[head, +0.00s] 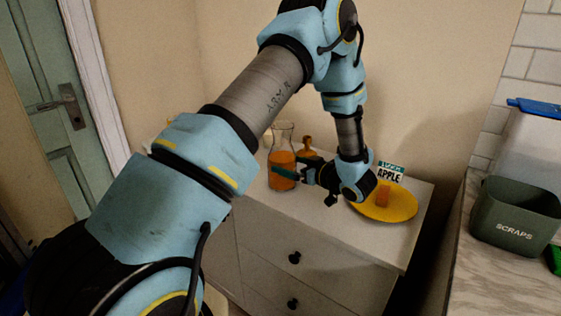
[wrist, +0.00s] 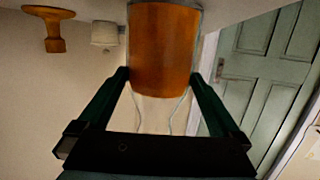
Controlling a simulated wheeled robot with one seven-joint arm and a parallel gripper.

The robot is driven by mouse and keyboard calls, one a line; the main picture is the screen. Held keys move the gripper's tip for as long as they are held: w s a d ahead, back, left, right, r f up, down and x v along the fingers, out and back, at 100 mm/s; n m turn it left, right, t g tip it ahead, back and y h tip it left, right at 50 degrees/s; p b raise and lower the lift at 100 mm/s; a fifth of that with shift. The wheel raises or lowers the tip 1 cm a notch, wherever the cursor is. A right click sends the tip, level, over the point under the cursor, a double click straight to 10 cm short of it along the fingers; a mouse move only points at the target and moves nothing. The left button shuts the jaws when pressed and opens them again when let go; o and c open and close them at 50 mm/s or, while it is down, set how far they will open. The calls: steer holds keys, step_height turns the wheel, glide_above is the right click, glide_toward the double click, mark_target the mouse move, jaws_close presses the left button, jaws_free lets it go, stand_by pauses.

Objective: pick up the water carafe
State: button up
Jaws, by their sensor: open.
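The water carafe (head: 283,178) is clear glass with orange-brown contents in its lower part. It stands upright near the left edge of the white cabinet top. My gripper (head: 284,174) is at the carafe's side, and one dark green finger crosses in front of its lower body. In the wrist view, which looks upside down, the carafe (wrist: 164,50) is at the top centre. The gripper fingers (wrist: 160,76) are spread to either side of it, with the clear neck showing between them. Whether the fingers touch the glass cannot be told.
An orange-brown knobbed object (head: 307,146) stands just behind the carafe. A green scraps bin (head: 514,218) stands on the marble counter. A white object (wrist: 105,33) shows in the wrist view.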

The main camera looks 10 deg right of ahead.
mark_target(276, 160)
steer(key=shift+p+x, duration=0.85)
steer(key=shift+x, duration=2.55)
jaws_close()
steer(key=shift+r, duration=0.1)
